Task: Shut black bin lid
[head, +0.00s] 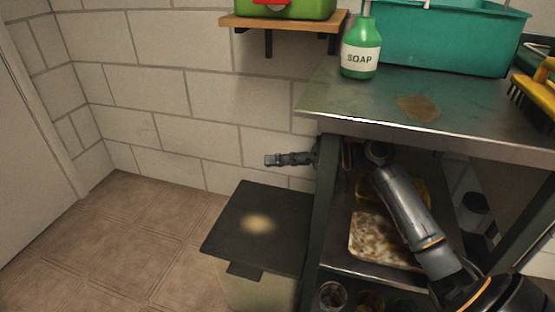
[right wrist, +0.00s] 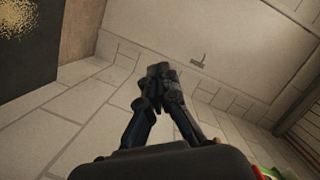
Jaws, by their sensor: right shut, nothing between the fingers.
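The black bin lid (head: 275,208) lies flat over the top of a pale bin (head: 262,292), with a tan patch on its upper face and a tab at its front edge. I see no clear gap between lid and bin. The dark lid also shows at the upper left of the right wrist view (right wrist: 45,55). My right gripper (head: 268,160) is beyond the lid's far edge, near the wall, and apart from the lid. In the right wrist view its fingers (right wrist: 160,72) are together and empty. My left gripper is not in view.
A metal table (head: 450,105) stands right of the bin, with a green soap bottle (head: 361,55) and a teal tub (head: 440,40) on it. A stained tray (head: 375,240) lies on its lower shelf. A wooden wall shelf (head: 280,22) is above. The floor (head: 130,235) at left is clear.

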